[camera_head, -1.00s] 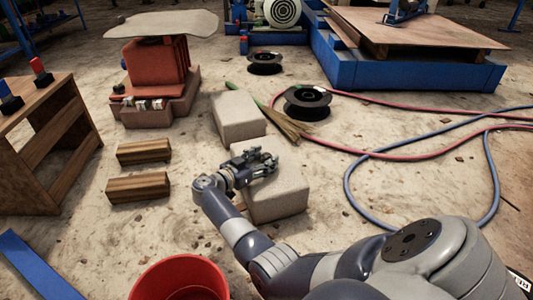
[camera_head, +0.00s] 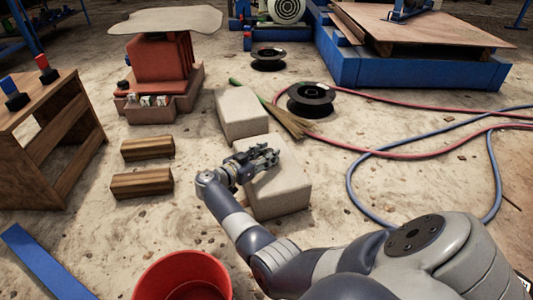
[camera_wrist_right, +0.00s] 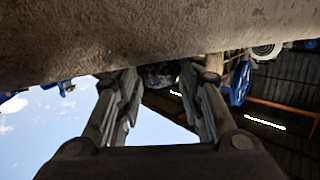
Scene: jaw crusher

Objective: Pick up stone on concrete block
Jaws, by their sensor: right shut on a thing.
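My right gripper (camera_head: 268,158) is low over the near pale concrete block (camera_head: 279,184), reaching in from its left side. Its jaws are shut on a small dark stone; in the right wrist view the stone (camera_wrist_right: 160,74) shows between the two fingers (camera_wrist_right: 163,97). The block's rough face (camera_wrist_right: 120,35) fills the top of that view. In the head view the fingers hide most of the stone, and I cannot tell whether it still touches the block. My left gripper is not in view.
A second concrete block (camera_head: 241,113) stands just behind. A red bucket (camera_head: 182,282) is at the front, and two wooden blocks (camera_head: 142,184) lie to the left. Black spools (camera_head: 311,100), a straw broom (camera_head: 287,122) and red and blue hoses (camera_head: 357,190) lie on the floor.

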